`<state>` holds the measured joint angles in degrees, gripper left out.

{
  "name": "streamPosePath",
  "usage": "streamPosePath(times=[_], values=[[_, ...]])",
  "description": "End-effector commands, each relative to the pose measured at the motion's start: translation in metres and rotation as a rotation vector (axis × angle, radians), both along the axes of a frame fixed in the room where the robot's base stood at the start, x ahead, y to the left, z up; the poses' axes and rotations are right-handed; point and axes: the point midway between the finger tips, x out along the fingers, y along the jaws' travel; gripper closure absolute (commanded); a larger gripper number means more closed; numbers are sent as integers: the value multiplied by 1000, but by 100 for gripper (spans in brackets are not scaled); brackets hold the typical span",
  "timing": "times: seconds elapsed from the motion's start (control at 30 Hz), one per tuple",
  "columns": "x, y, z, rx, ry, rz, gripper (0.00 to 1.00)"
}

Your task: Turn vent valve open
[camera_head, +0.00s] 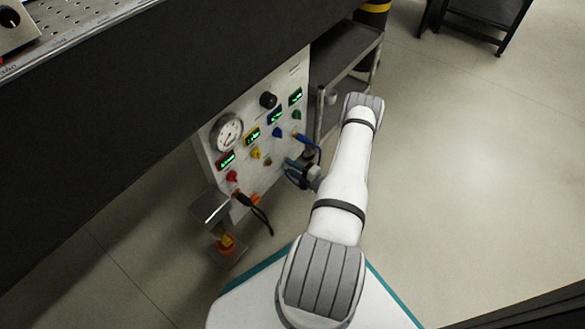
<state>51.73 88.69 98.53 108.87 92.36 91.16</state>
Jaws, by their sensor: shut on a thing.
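A pale instrument panel (210,160) stands below the dark bench edge. It carries a round gauge (227,133), a black knob (268,100) and several small coloured knobs, among them a red one (232,176), a yellow one (256,153) and a green one (297,114). My gripper (289,168) is at the panel's lower right part, reaching in from the right. It is shut on a small part there, which the fingers and wrist mostly hide. I cannot tell for sure that this part is the vent valve, or how far it is turned.
A small stand with an orange part (226,243) is on the floor at left. A dark shelf cart (345,45) stands behind. The floor (480,170) at right is clear.

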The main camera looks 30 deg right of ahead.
Motion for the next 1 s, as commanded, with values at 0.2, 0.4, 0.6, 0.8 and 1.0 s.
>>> streamPosePath(times=[0.2, 0.4, 0.6, 0.8, 1.0], values=[[0, -2, -1, 68, 25, -7, 92], [0, -2, -1, 90, 33, -7, 92], [0, -2, 0, 93, 34, -7, 92], [0, -2, 0, 92, 33, -7, 66], [0, -1, 0, 92, 33, -3, 49]])
